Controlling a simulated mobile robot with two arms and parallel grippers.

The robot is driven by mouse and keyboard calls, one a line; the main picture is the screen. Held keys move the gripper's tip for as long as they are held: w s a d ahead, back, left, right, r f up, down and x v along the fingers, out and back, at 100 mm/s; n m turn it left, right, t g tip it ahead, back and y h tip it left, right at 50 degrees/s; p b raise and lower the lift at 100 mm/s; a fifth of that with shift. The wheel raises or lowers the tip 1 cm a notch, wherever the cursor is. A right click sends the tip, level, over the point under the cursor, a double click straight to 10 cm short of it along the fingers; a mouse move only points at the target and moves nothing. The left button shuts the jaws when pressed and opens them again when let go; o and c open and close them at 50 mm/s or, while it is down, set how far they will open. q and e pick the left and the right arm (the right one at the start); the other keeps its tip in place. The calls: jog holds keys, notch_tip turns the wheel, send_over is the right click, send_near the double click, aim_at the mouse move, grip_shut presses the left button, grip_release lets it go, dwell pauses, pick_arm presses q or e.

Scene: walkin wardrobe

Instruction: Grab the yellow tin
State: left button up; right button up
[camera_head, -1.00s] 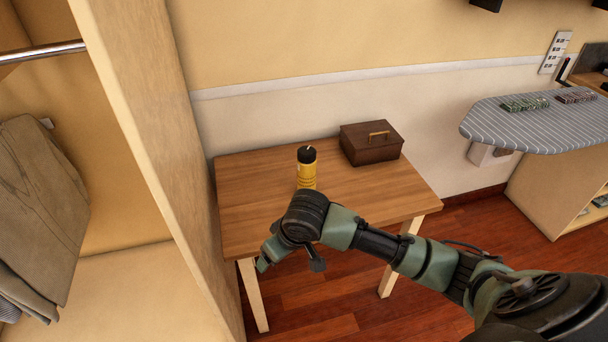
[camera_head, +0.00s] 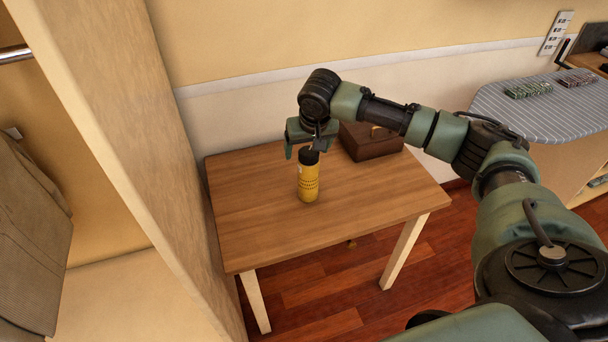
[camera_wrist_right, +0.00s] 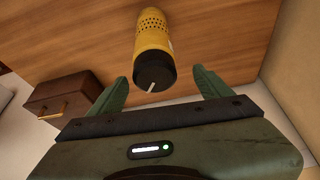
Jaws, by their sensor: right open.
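The yellow tin (camera_head: 308,184) stands upright on the wooden table (camera_head: 260,235), with a dark top. In the right wrist view the tin (camera_wrist_right: 152,45) shows its yellow side with dark dots and a thin white tip at its dark end. My right gripper (camera_head: 305,150) is above the tin and a little behind it in the head view. In the right wrist view its two green fingers (camera_wrist_right: 160,88) are apart, with the tin's top showing between and beyond them. Nothing is held. My left gripper is not in view.
A brown box (camera_head: 370,143) with a handle stands on the table behind my right arm; it also shows in the wrist view (camera_wrist_right: 62,103). A wardrobe panel (camera_head: 150,170) rises close at the table's left. An ironing board (camera_head: 545,108) is at the right. The table's front is clear.

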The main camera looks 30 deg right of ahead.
aim_at(308, 179)
jog(key=shift+s+d+f, duration=0.2)
jog(key=shift+f, duration=0.6)
jog(key=x, duration=0.3)
jog(key=shift+f, duration=0.45)
jog(key=shift+w+f, duration=0.1)
jog(key=shift+f, duration=0.3)
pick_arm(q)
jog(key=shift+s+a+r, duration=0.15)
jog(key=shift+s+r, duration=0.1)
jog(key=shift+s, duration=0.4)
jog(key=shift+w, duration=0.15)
pick_arm(e)
grip_shut()
